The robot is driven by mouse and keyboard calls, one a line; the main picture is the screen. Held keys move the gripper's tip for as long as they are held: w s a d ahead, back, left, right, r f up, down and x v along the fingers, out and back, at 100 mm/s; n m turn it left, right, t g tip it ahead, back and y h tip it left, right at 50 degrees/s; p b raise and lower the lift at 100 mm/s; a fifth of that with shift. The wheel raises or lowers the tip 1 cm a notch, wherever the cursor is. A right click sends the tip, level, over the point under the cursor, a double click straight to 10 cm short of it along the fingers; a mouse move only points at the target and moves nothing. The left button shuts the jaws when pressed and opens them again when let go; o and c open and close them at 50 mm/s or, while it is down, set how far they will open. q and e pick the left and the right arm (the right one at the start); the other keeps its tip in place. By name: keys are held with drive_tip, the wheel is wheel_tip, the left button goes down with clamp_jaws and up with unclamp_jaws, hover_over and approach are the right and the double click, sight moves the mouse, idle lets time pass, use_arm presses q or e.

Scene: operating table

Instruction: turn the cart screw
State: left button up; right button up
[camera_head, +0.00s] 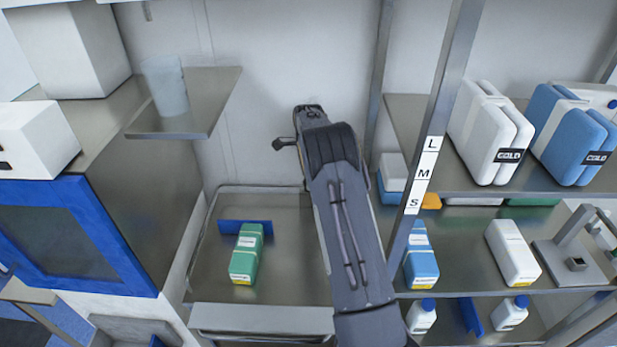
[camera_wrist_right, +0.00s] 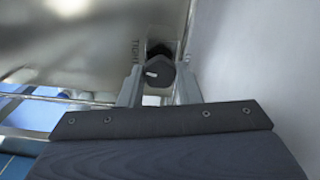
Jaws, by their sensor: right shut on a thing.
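The cart screw (camera_wrist_right: 157,73) shows in the right wrist view as a dark, rounded knob with a small white mark. It sits at the edge of a metal panel (camera_wrist_right: 75,45), beside dark lettering that seems to read "TIGHT". My right gripper (camera_wrist_right: 160,88) has one finger on each side of the knob and is shut on it. In the head view my right arm reaches up the middle of the picture, and its fingers and the screw are hidden there. My left gripper is not in view.
A metal tray (camera_head: 208,275) holds a green box (camera_head: 246,254) left of my arm. Shelves (camera_head: 455,258) with boxes and bottles stand to the right, behind a metal post (camera_head: 437,110). A beaker (camera_head: 165,85) stands on a ledge at the upper left.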

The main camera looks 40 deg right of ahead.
drive_tip(key=shift+m, duration=0.6)
drive_tip(key=o, duration=1)
drive_tip(key=shift+c, duration=0.2)
wheel_tip(320, 180, up, 8)
drive_tip(key=shift+f+b, duration=0.1)
drive_tip(key=shift+b, duration=0.5)
